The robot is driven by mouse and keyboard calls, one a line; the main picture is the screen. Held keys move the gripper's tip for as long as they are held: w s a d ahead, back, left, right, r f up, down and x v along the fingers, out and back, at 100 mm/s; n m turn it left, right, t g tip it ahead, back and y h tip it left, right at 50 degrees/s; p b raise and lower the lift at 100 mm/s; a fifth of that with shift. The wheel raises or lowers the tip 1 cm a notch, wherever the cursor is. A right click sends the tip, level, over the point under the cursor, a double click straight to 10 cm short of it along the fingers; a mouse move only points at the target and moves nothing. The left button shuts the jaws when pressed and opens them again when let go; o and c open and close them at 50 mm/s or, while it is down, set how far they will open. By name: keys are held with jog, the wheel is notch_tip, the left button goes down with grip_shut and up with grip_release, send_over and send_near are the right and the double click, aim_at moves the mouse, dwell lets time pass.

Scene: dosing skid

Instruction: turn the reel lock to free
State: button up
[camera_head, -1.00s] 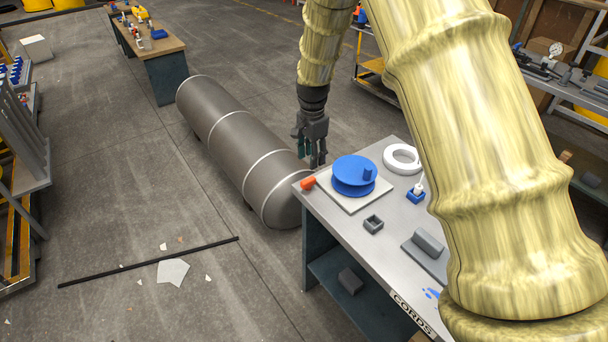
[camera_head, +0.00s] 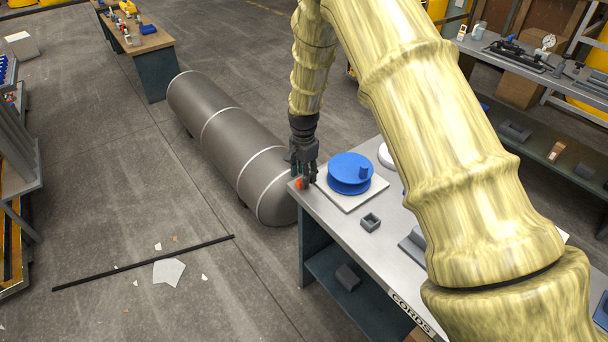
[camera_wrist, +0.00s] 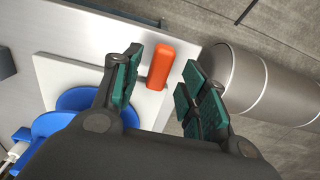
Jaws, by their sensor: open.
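The reel lock is an orange-red lever (camera_wrist: 160,66) at the edge of the pale reel plate (camera_wrist: 62,78). In the head view the lever (camera_head: 301,183) is partly hidden by my gripper (camera_head: 304,178). The blue reel (camera_head: 350,172) sits on the plate (camera_head: 348,201), to the right of the lever. In the wrist view my gripper (camera_wrist: 160,88) is open, and the lever shows in the gap between its green-padded fingers, nearer the left finger. I cannot tell whether either finger touches it.
The plate lies at the corner of a grey bench (camera_head: 395,236). A small grey open box (camera_head: 371,222) stands in front of the reel. A large grey cylindrical tank (camera_head: 232,142) lies on the floor left of the bench. A black bar (camera_head: 145,262) lies farther left.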

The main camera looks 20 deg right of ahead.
jog(key=shift+f, duration=0.75)
grip_shut()
